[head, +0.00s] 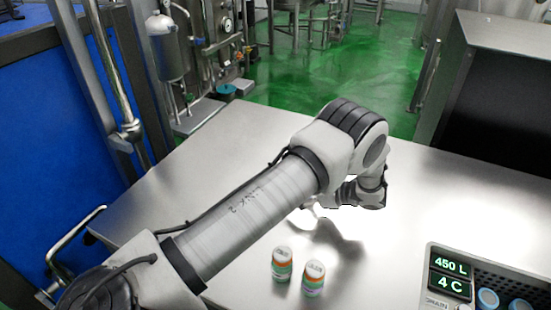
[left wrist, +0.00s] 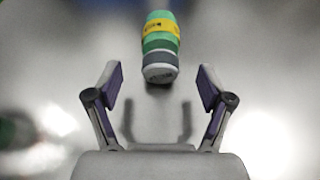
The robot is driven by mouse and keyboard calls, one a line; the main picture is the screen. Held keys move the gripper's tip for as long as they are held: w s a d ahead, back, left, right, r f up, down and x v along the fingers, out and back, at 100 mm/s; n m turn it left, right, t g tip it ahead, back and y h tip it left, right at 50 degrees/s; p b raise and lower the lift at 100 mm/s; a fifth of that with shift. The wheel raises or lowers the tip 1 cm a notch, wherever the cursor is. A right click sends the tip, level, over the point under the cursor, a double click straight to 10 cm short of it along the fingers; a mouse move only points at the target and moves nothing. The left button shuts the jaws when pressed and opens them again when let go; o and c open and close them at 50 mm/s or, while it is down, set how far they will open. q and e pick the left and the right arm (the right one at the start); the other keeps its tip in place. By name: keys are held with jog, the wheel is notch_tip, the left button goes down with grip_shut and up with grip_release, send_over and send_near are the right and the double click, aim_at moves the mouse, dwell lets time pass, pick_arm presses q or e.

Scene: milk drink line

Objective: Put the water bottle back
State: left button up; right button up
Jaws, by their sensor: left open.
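My left gripper (left wrist: 160,76) is open in the left wrist view, with nothing between its fingers. A bottle (left wrist: 160,42) with green, yellow and grey bands is ahead of the fingertips, centred between them and apart from them. In the head view my left arm reaches across the table, and its fingers are hard to make out in the glare. Two small bottles, one on the left (head: 282,265) and one on the right (head: 313,279), stand upright near the table front, with pale caps and green and orange bands. I cannot tell which one is the water bottle. My right gripper is out of view.
A device (head: 433,293) at the front right shows 450 L and 4 C, with blue-topped items (head: 488,299) in its dark holder. The steel table (head: 235,150) is clear at its back and right. A dark-fronted cabinet (head: 500,90) stands behind right.

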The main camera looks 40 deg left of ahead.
pick_arm(q)
jog(key=p+x, duration=0.1)
jog(key=x, duration=0.6)
jog(key=shift+a, duration=0.3)
jog(key=c, duration=1.4)
jog(key=shift+r, duration=0.15)
jog(key=shift+c, duration=0.2)
